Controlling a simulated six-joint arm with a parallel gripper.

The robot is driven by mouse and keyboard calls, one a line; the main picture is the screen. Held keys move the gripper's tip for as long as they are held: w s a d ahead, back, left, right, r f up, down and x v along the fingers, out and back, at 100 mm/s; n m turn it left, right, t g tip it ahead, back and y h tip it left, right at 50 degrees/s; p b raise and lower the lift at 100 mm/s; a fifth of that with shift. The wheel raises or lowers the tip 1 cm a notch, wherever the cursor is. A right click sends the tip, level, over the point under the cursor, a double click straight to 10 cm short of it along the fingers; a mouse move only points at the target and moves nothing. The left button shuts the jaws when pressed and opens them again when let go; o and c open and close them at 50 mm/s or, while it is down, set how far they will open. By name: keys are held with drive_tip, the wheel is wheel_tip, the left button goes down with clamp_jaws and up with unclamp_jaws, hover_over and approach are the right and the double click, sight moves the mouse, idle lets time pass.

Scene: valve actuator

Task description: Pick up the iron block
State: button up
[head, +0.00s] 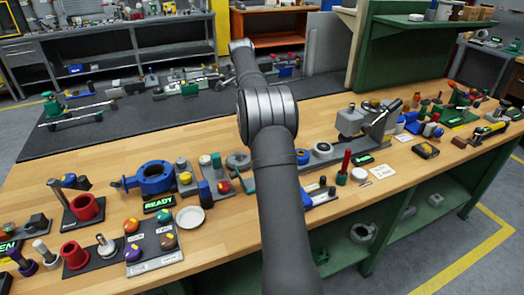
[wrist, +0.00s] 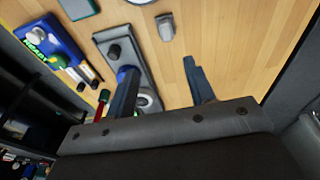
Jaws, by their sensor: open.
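My gripper (wrist: 161,68) is in the wrist view, its two dark fingers spread apart with bare wood visible between them. It looks open and empty. A small grey piece (wrist: 166,27) lies on the wooden bench beyond the fingertips, apart from them. I cannot tell for sure whether it is the iron block. A grey plate (wrist: 112,36) with a dark knob (wrist: 114,52) lies left of it, partly behind the left finger. In the head view my arm crosses the middle of the bench, and my gripper is not visible there.
In the wrist view a blue tray (wrist: 41,37) with small parts lies at the left. In the head view a blue valve body (head: 154,178), a white dish (head: 190,218) and a panel of coloured knobs (head: 153,244) stand left of my arm. A grey vise-like machine (head: 352,120) stands right.

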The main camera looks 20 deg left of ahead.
drive_tip(key=shift+y, duration=0.3)
drive_tip(key=w+f, duration=0.1)
drive_tip(key=f, duration=0.2)
drive_tip(key=w+d+f, duration=0.1)
drive_tip(key=f, duration=0.3)
drive_tip(key=w+d+f, duration=0.1)
drive_tip(key=f, duration=0.3)
drive_tip(key=shift+f, duration=2.9)
drive_tip(key=c, duration=1)
